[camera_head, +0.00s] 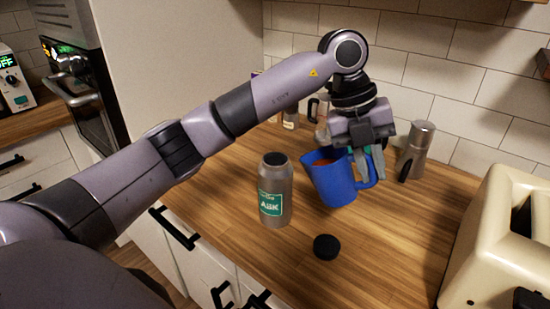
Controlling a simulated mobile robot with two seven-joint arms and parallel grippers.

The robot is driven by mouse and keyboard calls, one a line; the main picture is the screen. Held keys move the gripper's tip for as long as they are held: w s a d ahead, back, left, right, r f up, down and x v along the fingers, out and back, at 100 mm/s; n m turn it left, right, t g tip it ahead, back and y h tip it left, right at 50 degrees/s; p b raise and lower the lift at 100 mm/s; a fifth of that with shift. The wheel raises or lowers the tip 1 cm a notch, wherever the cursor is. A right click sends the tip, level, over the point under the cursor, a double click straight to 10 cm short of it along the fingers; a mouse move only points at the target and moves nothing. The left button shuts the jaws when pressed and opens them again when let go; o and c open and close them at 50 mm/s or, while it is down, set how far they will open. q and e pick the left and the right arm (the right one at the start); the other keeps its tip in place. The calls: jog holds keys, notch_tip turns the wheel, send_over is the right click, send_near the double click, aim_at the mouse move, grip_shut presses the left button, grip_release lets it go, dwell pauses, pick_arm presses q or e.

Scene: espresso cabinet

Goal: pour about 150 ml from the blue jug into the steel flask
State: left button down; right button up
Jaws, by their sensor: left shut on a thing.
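The blue jug (332,185) is right of the middle, with reddish-orange contents showing at its open top. My left gripper (372,160) is shut on the jug from above, at its handle side. The jug looks slightly tilted, with its spout towards the flask; I cannot tell whether its base touches the counter. The steel flask (273,213), grey with a green label, stands upright and open to the left of the jug, a small gap apart. Its black cap (326,247) lies on the counter in front. My right gripper is not in view.
A cream toaster (498,240) stands at the right edge of the wooden counter (390,255). A metal moka pot (417,150) stands behind the jug to the right. Small jars (291,120) stand near the tiled wall. The counter between cap and toaster is clear.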

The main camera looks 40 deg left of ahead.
aim_at(347, 154)
pick_arm(q)
jog(key=shift+s+a+r+h, duration=0.2)
jog(key=shift+a+r+h, duration=0.5)
jog(key=shift+a+r, duration=0.25)
dwell(0.4)
jog(key=shift+s+a+r+t+h, duration=0.15)
jog(key=shift+a+r+t+h, duration=0.15)
jog(key=shift+a+r+h, duration=0.75)
jog(key=shift+a+h, duration=0.05)
jog(key=shift+a+r, duration=0.1)
jog(key=shift+r, duration=0.1)
jog(key=shift+s+a+r+h, duration=0.1)
jog(key=shift+a+r+h, duration=0.05)
jog(key=shift+h, duration=0.15)
jog(key=shift+s+a+r+t+h, duration=0.1)
jog(key=shift+a+r+t+h, duration=0.1)
jog(key=shift+a+r+h, duration=0.4)
jog(key=shift+s+a+r+t+h, duration=0.1)
jog(key=shift+a+r+t+h, duration=0.2)
jog(key=shift+r+h, duration=0.4)
dwell(0.6)
jog(key=shift+f, duration=0.1)
jog(key=f+y, duration=0.1)
jog(key=d+f+y, duration=0.1)
jog(key=d+y, duration=0.1)
jog(key=shift+w+d+f+g, duration=0.1)
jog(key=shift+w+f+g, duration=0.15)
jog(key=shift+f+g, duration=0.15)
jog(key=shift+f, duration=0.1)
